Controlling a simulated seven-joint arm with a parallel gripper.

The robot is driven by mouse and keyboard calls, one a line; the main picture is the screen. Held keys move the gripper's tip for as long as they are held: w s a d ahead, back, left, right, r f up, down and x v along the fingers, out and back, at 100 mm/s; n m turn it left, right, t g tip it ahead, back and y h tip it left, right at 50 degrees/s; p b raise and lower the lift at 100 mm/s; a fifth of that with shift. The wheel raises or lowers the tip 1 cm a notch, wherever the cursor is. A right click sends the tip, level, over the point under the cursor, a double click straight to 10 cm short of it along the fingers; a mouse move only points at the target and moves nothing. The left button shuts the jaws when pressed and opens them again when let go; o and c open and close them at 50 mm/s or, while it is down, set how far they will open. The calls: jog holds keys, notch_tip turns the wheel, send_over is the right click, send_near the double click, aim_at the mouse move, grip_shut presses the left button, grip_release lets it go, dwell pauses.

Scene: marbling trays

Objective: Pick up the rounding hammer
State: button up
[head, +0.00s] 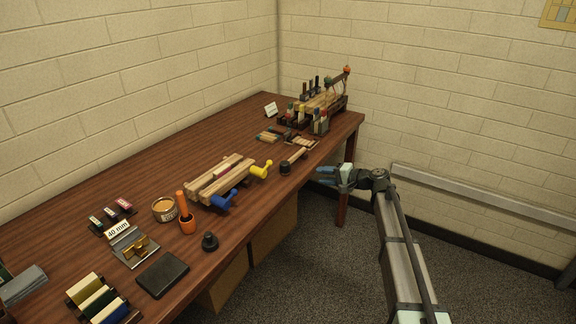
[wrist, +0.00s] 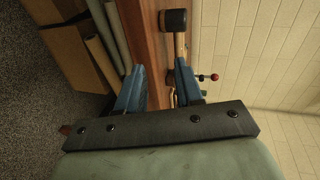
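The rounding hammer (head: 285,168) lies near the front edge of the table, its dark head toward the edge and its light wooden handle pointing back and right. In the wrist view its dark cylindrical head (wrist: 174,20) shows at the top, beyond the fingertips, with part of the handle below it. My gripper (head: 322,176) is to the right of the hammer, off the table's front edge. In the wrist view my gripper (wrist: 160,68) is open, with a wide empty gap between its blue fingers. The right finger hides part of what lies past the handle.
The wooden table (head: 215,138) runs along the wall. A wooden clamp (head: 220,178) with yellow and blue handles lies left of the hammer. A tool rack (head: 325,103) stands behind it. A red-knobbed thing (wrist: 214,77) is right of my fingers. Cardboard boxes (wrist: 72,50) stand below the table.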

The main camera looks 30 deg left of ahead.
jog(key=r+y, duration=0.1)
jog(key=r, duration=0.1)
jog(key=m, duration=0.1)
send_near(293, 161)
jog(key=a, duration=0.2)
jog(key=a+f, duration=0.1)
jog(key=shift+s+a+f+t, duration=0.1)
jog(key=shift+s+a+t, duration=0.1)
jog(key=shift+s+t, duration=0.15)
jog(key=shift+w+x, duration=0.15)
jog(key=shift+x, duration=1)
jog(key=shift+w+x, duration=0.2)
jog(key=shift+x, duration=1)
jog(key=shift+a, duration=0.3)
jog(key=shift+c, duration=0.3)
grip_shut()
